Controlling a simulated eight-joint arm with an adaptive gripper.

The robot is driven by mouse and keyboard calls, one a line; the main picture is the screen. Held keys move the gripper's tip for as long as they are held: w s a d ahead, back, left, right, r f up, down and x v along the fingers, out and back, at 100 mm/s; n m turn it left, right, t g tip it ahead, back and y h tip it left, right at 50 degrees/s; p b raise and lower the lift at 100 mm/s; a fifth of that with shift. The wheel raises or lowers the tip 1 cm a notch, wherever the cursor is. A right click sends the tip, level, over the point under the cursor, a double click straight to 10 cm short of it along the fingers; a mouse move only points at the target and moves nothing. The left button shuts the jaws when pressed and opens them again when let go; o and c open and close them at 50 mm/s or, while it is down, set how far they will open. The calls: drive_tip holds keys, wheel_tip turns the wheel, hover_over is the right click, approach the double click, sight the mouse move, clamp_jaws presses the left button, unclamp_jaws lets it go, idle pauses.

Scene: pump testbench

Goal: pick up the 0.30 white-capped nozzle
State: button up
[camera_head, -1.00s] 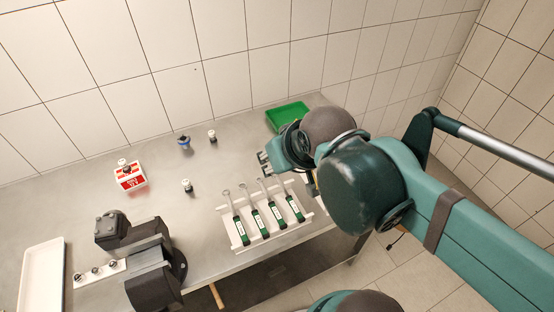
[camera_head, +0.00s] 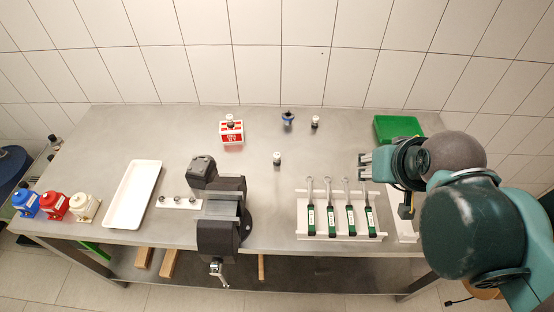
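Several small white-topped items stand on the steel table in the head view. One (camera_head: 315,122) stands near the back, right of a blue-topped item (camera_head: 287,118). Another (camera_head: 277,158) stands alone mid-table. A third (camera_head: 230,120) is at the red and white box at back left. Their size markings are too small to read, so I cannot tell which is the 0.30 nozzle. My gripper (camera_head: 364,166) is above the right part of the table, fingers pointing left. Its fingers are apart with nothing visible between them. It is right of the mid-table item and apart from all three.
A white rack with green-handled wrenches (camera_head: 331,221) stands below my gripper in the picture. A green tray (camera_head: 398,127) is behind it. A dark vise (camera_head: 222,215), white tray (camera_head: 132,195) and coloured bottles (camera_head: 54,206) stand left. The table's centre is mostly clear.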

drive_tip(key=shift+o, duration=0.5)
drive_tip(key=n+g, duration=0.7)
drive_tip(key=n, duration=1)
hover_over(278, 154)
drive_tip(key=f, duration=2.1)
drive_tip(key=shift+d, duration=0.3)
drive_tip(key=shift+w+a+f, duration=0.1)
drive_tip(key=shift+a+f, duration=0.15)
drive_tip(key=shift+f, duration=0.1)
